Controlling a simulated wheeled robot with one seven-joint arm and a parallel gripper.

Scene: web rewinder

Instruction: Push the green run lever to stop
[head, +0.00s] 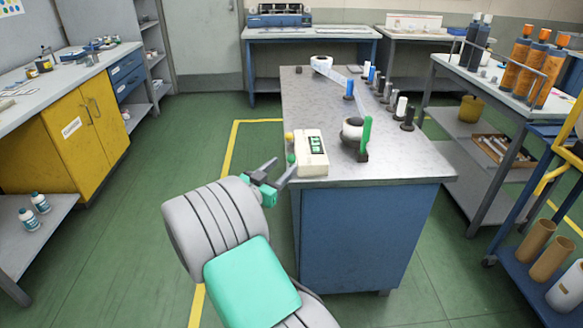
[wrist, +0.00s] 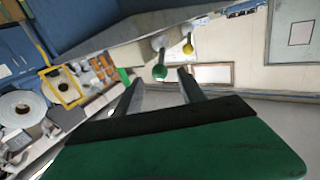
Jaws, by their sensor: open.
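The green run lever's round green knob (head: 291,158) is at the left side of the cream control box (head: 311,155) on the metal bench. In the wrist view the green knob (wrist: 160,72) sits on a grey stalk, framed between my fingertips with a gap on each side. A yellow knob (head: 289,136) is just behind it; it also shows in the wrist view (wrist: 188,48). My gripper (head: 279,167) is open and empty, at the bench's left edge close to the green knob. I cannot tell whether the knob is between the fingers or just beyond them.
The blue cabinet (head: 365,235) below is close on my right. Green floor to the left is clear up to the yellow cupboard (head: 75,140).

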